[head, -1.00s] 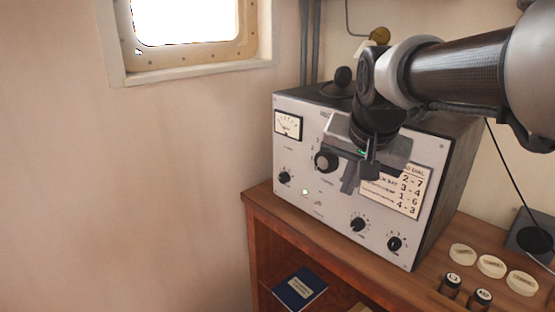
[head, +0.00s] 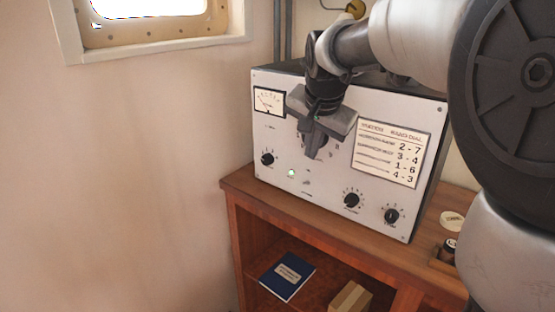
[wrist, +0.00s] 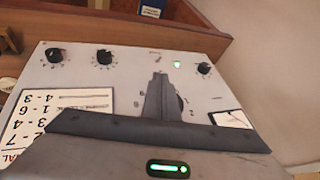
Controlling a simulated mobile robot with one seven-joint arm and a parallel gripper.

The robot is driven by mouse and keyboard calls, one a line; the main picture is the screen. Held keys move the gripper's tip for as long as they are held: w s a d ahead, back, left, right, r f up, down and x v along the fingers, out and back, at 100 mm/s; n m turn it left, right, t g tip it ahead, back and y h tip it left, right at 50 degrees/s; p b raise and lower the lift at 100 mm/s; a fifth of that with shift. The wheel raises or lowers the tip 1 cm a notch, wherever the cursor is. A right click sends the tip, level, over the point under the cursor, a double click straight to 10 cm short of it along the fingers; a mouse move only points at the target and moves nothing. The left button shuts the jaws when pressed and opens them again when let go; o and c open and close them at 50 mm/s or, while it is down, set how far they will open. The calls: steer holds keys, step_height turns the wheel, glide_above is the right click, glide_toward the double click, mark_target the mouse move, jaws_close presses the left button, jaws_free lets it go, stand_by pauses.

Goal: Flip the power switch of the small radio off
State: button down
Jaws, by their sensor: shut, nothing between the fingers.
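The small radio (head: 270,135) is a pale grey box standing on a wooden cabinet. Its green lamp (head: 291,173) is lit on the lower front panel and also shows in the wrist view (wrist: 177,64). A small power switch (head: 306,182) sits just right of the lamp in the head view; its lever position is too small to tell. My gripper (head: 306,152) is shut and empty, in front of the panel's central dial, which it partly hides. In the wrist view its fingertips (wrist: 158,76) point toward the switch area, with a small gap visible in the picture.
Black knobs (head: 268,159) (head: 352,200) flank the switch area. A label card (head: 390,153) is on the panel's right. The wooden cabinet (head: 330,220) has an open shelf with a blue book (head: 287,275) and a small box (head: 350,299). Left of the radio is bare wall.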

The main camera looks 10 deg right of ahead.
mark_target(304, 182)
steer(key=b+x, duration=0.2)
steer(key=x, duration=1.2)
steer(key=shift+a, duration=0.1)
